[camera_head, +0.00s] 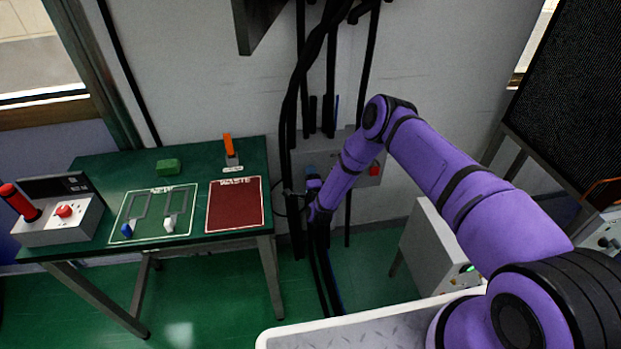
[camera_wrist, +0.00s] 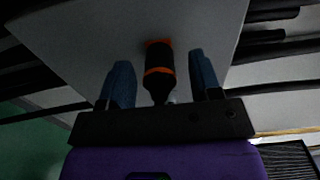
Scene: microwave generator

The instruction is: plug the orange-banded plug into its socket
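The orange-banded plug (camera_wrist: 160,72) is black with an orange band and shows in the middle of the wrist view. Its far end meets an orange piece (camera_wrist: 157,42), apparently its socket, on a grey box face. I cannot tell how deep it sits. My gripper (camera_wrist: 161,80) is open, with one blue finger on each side of the plug and a visible gap on both sides. In the head view my gripper (camera_head: 312,178) is at the grey wall box (camera_head: 345,155); the plug and its socket are hidden there.
Black cables (camera_head: 300,90) hang down the wall beside the box. A red piece (camera_head: 374,170) is on the box's right side. A green table (camera_head: 100,165) with a red mat (camera_head: 234,205) stands to the left. A grey cabinet (camera_head: 430,245) stands to the right.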

